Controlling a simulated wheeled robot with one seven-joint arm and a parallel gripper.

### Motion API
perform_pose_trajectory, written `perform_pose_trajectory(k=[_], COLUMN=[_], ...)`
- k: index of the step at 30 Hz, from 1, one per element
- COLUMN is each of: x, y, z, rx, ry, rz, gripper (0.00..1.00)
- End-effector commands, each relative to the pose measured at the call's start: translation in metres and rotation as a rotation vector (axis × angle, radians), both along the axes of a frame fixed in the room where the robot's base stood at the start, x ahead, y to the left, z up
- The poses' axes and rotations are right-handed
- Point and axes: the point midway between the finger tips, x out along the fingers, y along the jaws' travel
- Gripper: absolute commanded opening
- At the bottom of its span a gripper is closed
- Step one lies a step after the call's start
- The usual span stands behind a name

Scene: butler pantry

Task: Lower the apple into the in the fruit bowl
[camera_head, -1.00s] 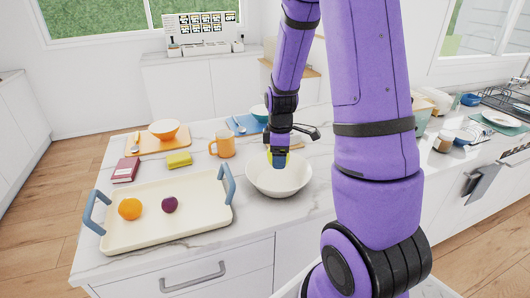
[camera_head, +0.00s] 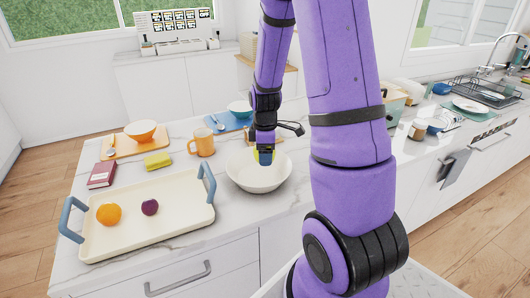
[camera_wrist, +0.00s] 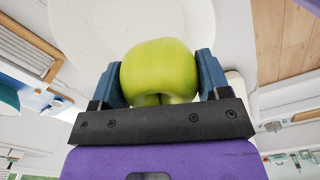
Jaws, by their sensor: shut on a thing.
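My gripper (camera_head: 265,157) points down over the white fruit bowl (camera_head: 258,184) on the marble counter. It is shut on a green apple (camera_wrist: 160,68), which sits between the two blue fingers in the wrist view. In the head view only a sliver of the apple (camera_head: 255,153) shows beside the fingers. The apple is at or just above the bowl's opening; whether it touches the bowl's inside cannot be told. The bowl's white inside (camera_wrist: 110,25) lies behind the apple in the wrist view. The bowl looks empty where it shows.
A cream tray (camera_head: 180,222) with blue handles holds an orange (camera_head: 108,214) and a plum (camera_head: 150,207) left of the bowl. An orange mug (camera_head: 202,143), a yellow sponge (camera_head: 157,162), a dark red book (camera_head: 102,175) and an orange bowl (camera_head: 140,131) stand behind the tray.

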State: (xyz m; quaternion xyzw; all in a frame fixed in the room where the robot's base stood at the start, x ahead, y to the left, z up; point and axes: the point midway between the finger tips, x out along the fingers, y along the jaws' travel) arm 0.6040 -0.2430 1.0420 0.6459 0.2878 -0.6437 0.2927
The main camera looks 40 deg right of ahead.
Motion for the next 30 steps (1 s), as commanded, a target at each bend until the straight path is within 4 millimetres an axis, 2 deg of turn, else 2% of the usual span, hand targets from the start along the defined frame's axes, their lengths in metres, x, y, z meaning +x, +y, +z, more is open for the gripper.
perform_pose_trajectory(k=[30], x=[0.000], y=[0.000], z=[-0.039], rx=[0.001], ry=[0.001], rz=[0.000], gripper=[0.42])
